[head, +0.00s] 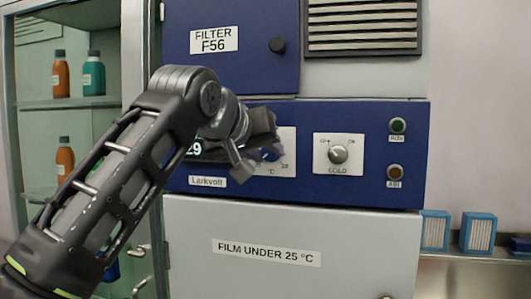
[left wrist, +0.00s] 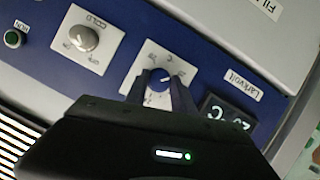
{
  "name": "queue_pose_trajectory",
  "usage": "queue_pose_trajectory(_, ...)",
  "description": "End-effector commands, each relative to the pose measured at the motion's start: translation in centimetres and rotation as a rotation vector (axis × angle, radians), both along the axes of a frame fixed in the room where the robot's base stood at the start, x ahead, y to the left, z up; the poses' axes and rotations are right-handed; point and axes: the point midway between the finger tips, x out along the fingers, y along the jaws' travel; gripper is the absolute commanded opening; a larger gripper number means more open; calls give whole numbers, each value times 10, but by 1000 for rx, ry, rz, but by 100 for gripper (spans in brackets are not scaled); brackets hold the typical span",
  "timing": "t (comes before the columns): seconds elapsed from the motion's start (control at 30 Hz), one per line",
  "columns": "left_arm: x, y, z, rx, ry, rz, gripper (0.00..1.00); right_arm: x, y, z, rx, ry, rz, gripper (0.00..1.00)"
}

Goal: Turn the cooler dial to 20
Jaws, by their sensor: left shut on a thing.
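The cooler dial (left wrist: 158,83) is a blue knob with a white pointer on a white plate marked °C. It shows best in the left wrist view. My left gripper (left wrist: 157,92) has a finger on each side of the knob and is shut on it. In the head view my left gripper (head: 268,151) covers most of the dial and part of its white plate (head: 289,145). The display (head: 194,149) left of it is partly hidden; the digits 29 show. My right gripper is not in view.
A second knob marked COLD (head: 338,155) sits right of the dial. Green RUN (head: 397,125) and amber (head: 395,172) lamps are further right. A FILTER F56 door (head: 225,50) is above, a grey door (head: 290,265) below. Bottles (head: 93,75) stand in the left cabinet.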

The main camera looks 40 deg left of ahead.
Motion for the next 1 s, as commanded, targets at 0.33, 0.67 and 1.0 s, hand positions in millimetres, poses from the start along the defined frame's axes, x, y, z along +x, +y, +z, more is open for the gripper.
queue_pose_trajectory(0.33,1,0,-4,-51,-7,-1,0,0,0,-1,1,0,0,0)
queue_pose_trajectory(0.67,1,0,-4,-49,-6,0,37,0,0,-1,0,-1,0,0)
queue_pose_trajectory(1.0,0,0,-2,-48,-12,0,52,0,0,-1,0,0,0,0)
